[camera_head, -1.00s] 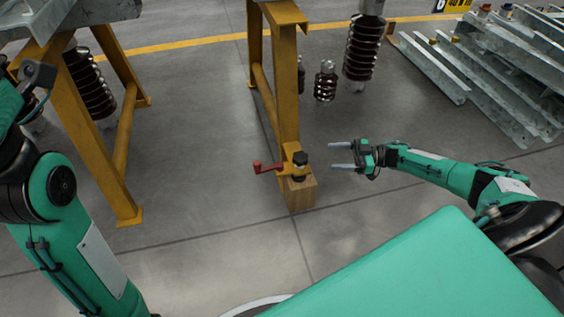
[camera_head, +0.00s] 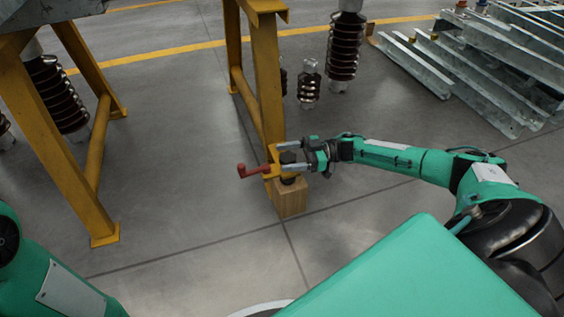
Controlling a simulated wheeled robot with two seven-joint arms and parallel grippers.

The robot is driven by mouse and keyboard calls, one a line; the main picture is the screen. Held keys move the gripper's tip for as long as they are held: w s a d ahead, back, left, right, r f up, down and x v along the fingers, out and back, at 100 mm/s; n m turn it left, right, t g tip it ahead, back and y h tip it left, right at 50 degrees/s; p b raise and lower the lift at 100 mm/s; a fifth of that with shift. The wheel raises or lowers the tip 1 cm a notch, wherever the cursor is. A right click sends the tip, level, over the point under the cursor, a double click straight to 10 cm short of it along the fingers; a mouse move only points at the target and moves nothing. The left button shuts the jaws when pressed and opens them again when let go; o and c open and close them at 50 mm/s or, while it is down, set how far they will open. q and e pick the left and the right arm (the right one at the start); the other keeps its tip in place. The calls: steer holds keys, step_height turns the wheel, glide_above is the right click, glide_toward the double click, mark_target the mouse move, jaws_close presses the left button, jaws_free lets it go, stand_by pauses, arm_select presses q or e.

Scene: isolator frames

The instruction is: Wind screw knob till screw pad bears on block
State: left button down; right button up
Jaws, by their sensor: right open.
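The black screw knob (camera_head: 287,157) sits at the top of a yellow clamp bracket (camera_head: 270,169) on the foot of a yellow trestle leg. My right gripper (camera_head: 287,156) is open, with one finger on the far side of the knob and one on the near side. I cannot tell whether the fingers touch it. A wooden block (camera_head: 291,200) stands on the floor below the bracket. The screw pad is too small and too covered to make out, so its contact with the block cannot be told. My left gripper is out of view; only part of my left arm shows at lower left.
A red crank handle (camera_head: 252,170) sticks out left of the bracket. The yellow trestle leg (camera_head: 266,85) rises behind the knob. Another yellow trestle (camera_head: 85,130) stands at left. Brown insulators (camera_head: 344,48) and steel beams (camera_head: 490,70) are at the back. The floor around the block is clear.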

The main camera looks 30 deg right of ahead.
steer(key=shift+x, duration=1)
